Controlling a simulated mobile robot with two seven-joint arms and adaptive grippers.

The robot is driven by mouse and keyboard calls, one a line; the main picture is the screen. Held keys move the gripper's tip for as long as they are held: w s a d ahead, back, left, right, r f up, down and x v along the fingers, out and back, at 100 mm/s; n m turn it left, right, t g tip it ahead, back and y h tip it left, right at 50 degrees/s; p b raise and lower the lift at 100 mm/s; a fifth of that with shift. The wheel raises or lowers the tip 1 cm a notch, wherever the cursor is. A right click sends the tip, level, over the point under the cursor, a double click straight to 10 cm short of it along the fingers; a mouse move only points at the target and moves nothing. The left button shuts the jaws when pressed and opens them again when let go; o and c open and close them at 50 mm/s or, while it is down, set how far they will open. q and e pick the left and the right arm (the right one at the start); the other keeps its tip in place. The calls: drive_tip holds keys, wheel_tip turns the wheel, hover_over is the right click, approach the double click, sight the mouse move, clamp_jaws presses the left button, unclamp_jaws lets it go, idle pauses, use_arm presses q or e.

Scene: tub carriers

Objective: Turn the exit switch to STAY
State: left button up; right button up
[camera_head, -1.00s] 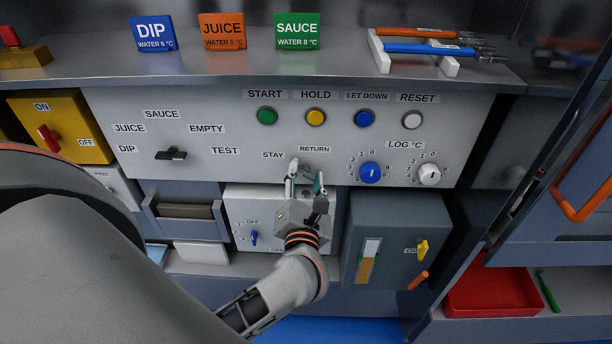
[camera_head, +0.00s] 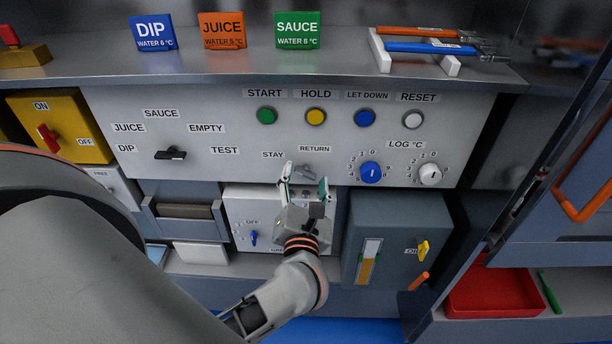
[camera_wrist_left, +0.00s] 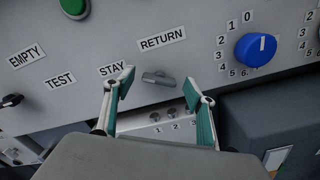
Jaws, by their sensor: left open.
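The exit switch, a small grey bar knob (camera_wrist_left: 158,79), sits on the white panel just below the RETURN label (camera_wrist_left: 162,38) and right of the STAY label (camera_wrist_left: 112,68). Its bar lies nearly level in the left wrist view; I cannot tell which end is the pointer. In the head view the switch (camera_head: 304,169) shows just beyond the fingertips. My left gripper (camera_head: 304,180) is open and empty, its fingers on either side of and slightly below the switch. In the left wrist view the gripper (camera_wrist_left: 158,90) appears apart from the knob. My right gripper is out of view.
A blue LOG dial (camera_head: 370,173) and a white dial (camera_head: 430,174) are to the right. A black selector knob (camera_head: 171,154) is to the left. Coloured buttons, including a yellow one (camera_head: 316,117), line the panel above. A white box (camera_head: 240,205) stands below the switch.

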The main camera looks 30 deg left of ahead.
use_arm(q)
drive_tip(key=v, duration=1)
drive_tip(key=shift+s, duration=0.35)
drive_tip(key=shift+d, duration=0.15)
